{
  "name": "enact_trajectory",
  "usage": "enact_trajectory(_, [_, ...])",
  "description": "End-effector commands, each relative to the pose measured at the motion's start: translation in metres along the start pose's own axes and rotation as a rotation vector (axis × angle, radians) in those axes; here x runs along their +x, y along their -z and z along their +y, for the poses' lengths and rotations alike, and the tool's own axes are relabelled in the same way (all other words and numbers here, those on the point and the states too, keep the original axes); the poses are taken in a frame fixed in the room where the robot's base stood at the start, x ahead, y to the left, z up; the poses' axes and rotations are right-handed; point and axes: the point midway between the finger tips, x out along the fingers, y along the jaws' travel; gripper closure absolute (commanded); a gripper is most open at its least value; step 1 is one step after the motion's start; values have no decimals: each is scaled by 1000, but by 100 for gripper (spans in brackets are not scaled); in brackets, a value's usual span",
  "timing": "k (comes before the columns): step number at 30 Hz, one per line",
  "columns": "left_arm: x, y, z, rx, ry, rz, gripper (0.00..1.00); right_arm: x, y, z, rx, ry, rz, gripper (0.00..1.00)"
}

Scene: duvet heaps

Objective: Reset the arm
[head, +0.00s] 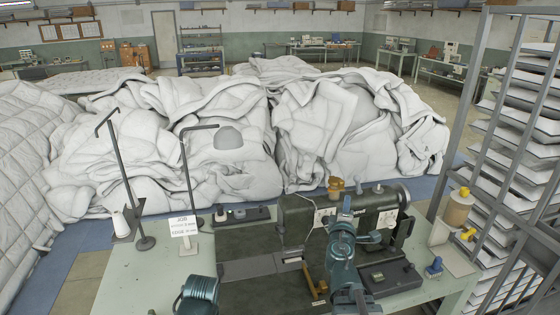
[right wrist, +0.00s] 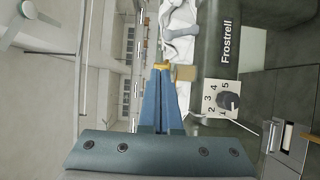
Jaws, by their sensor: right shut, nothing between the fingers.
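My right gripper (head: 346,204) is in front of the dark green sewing machine (head: 298,215) in the head view. In the right wrist view, the blue fingers of my right gripper (right wrist: 161,70) are shut together with nothing between them. Their tips point at a small yellow part close to the machine; I cannot tell whether they touch it. The sewing machine (right wrist: 218,45) fills the right side of that view, with its lettering and a numbered dial. My left gripper does not show in the head view.
The pale green worktable (head: 130,275) carries a sign (head: 183,226), thin metal stands and a thread cone (head: 457,208). Big white duvet heaps (head: 200,140) (head: 350,125) lie behind it. A tall rack of trays (head: 515,130) stands close on the right.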

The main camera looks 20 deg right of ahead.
Motion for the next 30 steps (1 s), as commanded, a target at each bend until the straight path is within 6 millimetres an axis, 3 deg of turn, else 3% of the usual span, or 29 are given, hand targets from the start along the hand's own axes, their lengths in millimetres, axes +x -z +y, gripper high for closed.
enact_trajectory(5, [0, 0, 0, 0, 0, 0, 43, -6, 8, -8, 92, 35, -44, 100])
enact_trajectory(8, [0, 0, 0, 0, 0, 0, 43, -20, 20, -30, 240, 123, -127, 100])
enact_trajectory(11, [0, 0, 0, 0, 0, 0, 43, -47, 41, -70, 401, 285, -233, 100])
enact_trajectory(15, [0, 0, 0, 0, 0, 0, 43, -109, 82, -134, 549, 588, -373, 100])
enact_trajectory(18, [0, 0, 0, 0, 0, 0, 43, -164, 112, -171, 587, 811, -451, 100])
enact_trajectory(21, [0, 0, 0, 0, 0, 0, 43, -219, 137, -196, 582, 1015, -511, 100])
enact_trajectory(27, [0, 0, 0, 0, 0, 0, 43, -307, 166, -216, 514, 1312, -581, 100])
enact_trajectory(30, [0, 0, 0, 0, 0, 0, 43, -331, 172, -218, 484, 1390, -596, 100])
